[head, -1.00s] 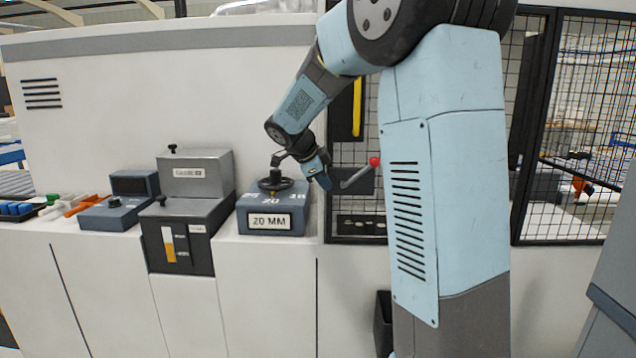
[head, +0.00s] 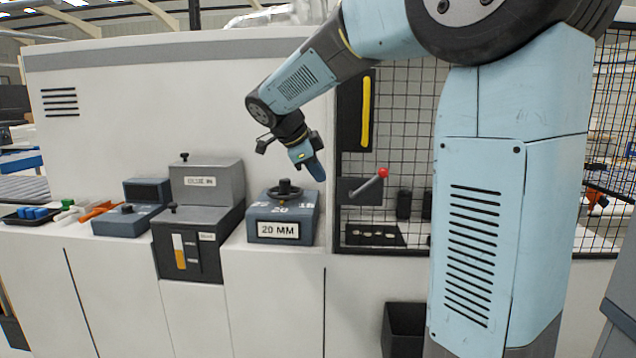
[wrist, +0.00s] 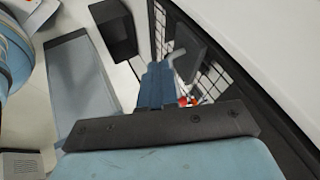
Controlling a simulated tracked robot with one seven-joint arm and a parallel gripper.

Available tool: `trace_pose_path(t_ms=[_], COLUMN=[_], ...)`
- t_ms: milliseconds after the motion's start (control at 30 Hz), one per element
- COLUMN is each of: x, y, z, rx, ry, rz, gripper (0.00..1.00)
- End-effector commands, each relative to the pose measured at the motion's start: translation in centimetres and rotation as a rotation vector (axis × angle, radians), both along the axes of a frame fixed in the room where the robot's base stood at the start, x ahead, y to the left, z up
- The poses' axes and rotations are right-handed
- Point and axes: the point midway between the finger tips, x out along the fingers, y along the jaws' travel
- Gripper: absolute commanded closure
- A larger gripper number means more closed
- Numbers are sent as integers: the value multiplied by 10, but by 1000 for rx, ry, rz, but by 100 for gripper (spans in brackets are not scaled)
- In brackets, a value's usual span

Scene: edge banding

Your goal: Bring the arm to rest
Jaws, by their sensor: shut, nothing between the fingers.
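My gripper (head: 314,170) is in the head view, in the air above and right of the dial on the 20 MM block (head: 281,218). It points down and slightly right, shut and empty, apart from the block. In the wrist view my gripper (wrist: 157,85) shows as blue fingers close together past a dark bracket. My light blue arm rises from the column at the right and bends down to the gripper.
A lever with a red knob (head: 383,173) sticks out right of the gripper, before a mesh fence (head: 405,120). A grey glue unit (head: 205,190), a small dark box (head: 128,219) and a tray of coloured pieces (head: 35,214) stand left. A black bin (head: 405,325) is below.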

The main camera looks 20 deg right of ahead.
Motion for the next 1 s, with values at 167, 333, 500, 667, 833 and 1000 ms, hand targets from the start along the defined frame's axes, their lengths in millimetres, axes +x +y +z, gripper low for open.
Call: trace_pose_path(t_ms=[167, 333, 500, 667, 833, 1000], x=[-3, -24, -65, -104, -144, -182], y=[1, -4, -10, -14, -15, -12], z=[3, 2, -1, -7, -15, -26], rx=[1, 14, 34, 41, 29, -7], ry=[5, 66, 174, 259, 322, 358], rz=[7, 109, 331, 562, 810, 1060], gripper=[100, 100, 100, 100, 100, 100])
